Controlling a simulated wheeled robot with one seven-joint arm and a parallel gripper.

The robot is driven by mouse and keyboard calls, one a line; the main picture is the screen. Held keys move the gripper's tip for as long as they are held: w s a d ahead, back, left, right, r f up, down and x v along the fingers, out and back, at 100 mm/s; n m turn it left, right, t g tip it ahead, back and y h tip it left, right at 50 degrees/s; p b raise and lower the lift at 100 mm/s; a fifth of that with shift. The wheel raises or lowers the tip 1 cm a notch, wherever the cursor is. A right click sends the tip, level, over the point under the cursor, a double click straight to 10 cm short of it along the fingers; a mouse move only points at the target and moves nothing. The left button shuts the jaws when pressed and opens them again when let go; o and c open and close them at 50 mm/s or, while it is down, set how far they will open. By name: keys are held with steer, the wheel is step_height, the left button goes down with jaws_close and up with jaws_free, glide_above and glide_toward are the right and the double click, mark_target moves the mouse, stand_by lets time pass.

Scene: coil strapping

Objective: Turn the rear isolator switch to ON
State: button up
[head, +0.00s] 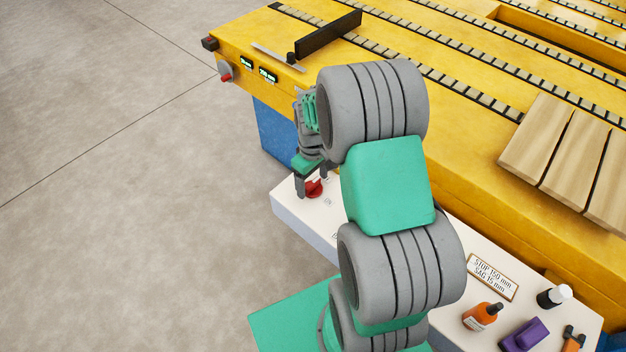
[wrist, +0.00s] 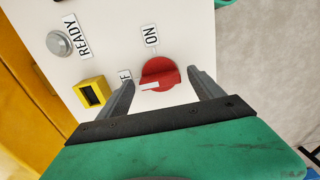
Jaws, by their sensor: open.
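The isolator switch is a red rotary knob (wrist: 160,72) on a white panel (wrist: 112,30) in the wrist view. Its white pointer mark faces left, towards the partly hidden OFF label (wrist: 125,76). The ON label (wrist: 151,35) sits above the knob. My gripper (wrist: 160,78) is open, with one finger on either side of the knob and a visible gap at each side. In the head view the red knob (head: 314,189) is at the far left end of the white bench, with my gripper (head: 312,180) over it and partly hiding it.
A yellow block (wrist: 90,91) and a grey button (wrist: 60,43) by a READY label are left of the knob. The yellow machine (head: 470,160) runs behind the bench. An orange bottle (head: 482,316), a purple item (head: 524,335) and a sign (head: 492,277) are at the bench's near end.

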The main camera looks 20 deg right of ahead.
steer(key=shift+c, duration=0.5)
steer(key=c, duration=1.3)
steer(key=shift+m, duration=0.3)
steer(key=m, duration=0.8)
steer(key=shift+w, duration=0.1)
steer(key=m, duration=0.9)
steer(key=shift+r, duration=0.1)
steer(key=shift+m, duration=0.3)
